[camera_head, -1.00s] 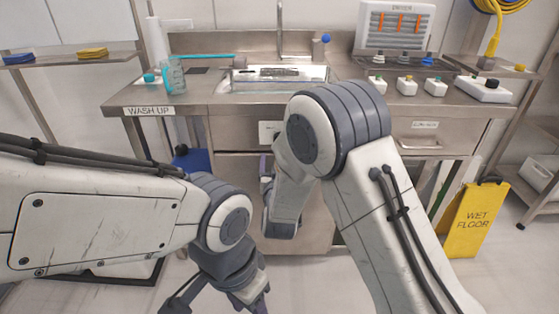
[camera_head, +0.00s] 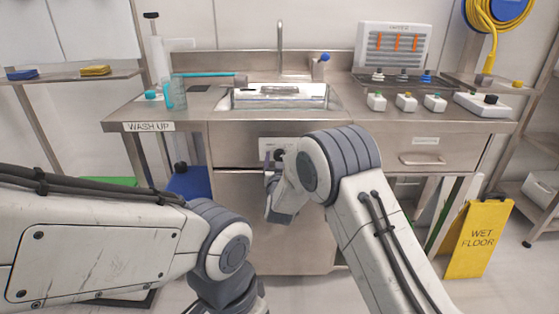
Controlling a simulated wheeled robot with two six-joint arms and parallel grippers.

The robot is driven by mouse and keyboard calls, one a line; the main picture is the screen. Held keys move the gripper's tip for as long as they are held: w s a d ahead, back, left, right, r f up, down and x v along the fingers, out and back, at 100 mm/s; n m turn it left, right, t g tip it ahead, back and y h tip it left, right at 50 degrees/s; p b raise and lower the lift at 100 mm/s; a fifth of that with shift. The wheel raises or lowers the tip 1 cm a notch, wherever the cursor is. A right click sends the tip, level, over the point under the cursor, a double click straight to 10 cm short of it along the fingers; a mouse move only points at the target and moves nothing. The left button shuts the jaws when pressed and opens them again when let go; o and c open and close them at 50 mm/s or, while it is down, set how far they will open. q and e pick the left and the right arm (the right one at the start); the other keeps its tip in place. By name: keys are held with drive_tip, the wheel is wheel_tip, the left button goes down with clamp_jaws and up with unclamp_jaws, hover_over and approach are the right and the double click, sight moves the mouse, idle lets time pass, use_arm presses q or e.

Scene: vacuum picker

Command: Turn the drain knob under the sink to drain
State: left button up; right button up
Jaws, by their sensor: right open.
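The sink (camera_head: 306,97) is set in the steel counter. Below it, a white plate (camera_head: 265,143) on the cabinet front carries a dark round drain knob (camera_head: 279,155), partly hidden by my right arm. My right gripper (camera_head: 272,172) is open, just at the lower edge of the plate beside the knob. My arm hides part of its fingers, and I cannot tell whether they touch the knob. My left arm reaches in low from the left; its fingers are below the picture edge.
A "WASH UP" label (camera_head: 149,127) marks the counter's left front. A drawer handle (camera_head: 422,160) is right of my right arm. A yellow wet floor sign (camera_head: 479,238) stands at the right, and a blue bin (camera_head: 188,182) is under the counter at left.

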clamp_jaws()
drive_tip(key=shift+n, duration=0.3)
drive_tip(key=n+p, duration=0.1)
drive_tip(key=n, duration=0.1)
drive_tip(key=shift+n+p, duration=0.3)
drive_tip(key=shift+n, duration=0.1)
drive_tip(key=n+p, duration=0.2)
drive_tip(key=n, duration=0.3)
drive_tip(key=n+p, duration=0.1)
drive_tip(key=n, duration=0.2)
drive_tip(key=shift+n+p, duration=0.35)
drive_tip(key=shift+n, duration=0.05)
drive_tip(key=shift+n+p, duration=0.6)
drive_tip(key=shift+n, duration=1.1)
drive_tip(key=shift+f+n, duration=0.1)
drive_tip(key=shift+n, duration=0.2)
